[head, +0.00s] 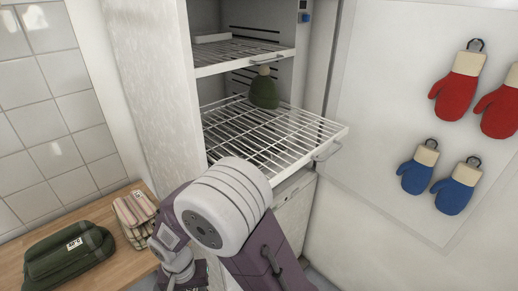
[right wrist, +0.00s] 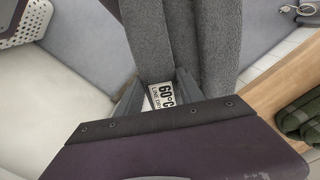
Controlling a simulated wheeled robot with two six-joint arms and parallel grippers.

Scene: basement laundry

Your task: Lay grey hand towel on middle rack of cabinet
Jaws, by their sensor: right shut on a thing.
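The grey hand towel (right wrist: 148,40) hangs in the right wrist view, folded, with a white label reading 60°C. My right gripper (right wrist: 160,92) is shut on it at the label. In the head view my arm fills the lower middle, and neither the towel nor the gripper tips can be made out there. The cabinet (head: 150,60) stands open in the head view. Its wire rack (head: 270,140), below the upper one, is pulled out towards the front right. A dark green rounded thing with a beige top (head: 264,92) sits at its back. My left gripper is not in view.
An upper rack (head: 245,55) holds a flat white thing (head: 212,38). A wooden counter (head: 110,215) at left bears folded green towels (head: 65,255) and striped towels (head: 135,215). Red mitts (head: 458,85) and blue mitts (head: 418,170) hang on the right wall. The front of the pulled-out rack is bare.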

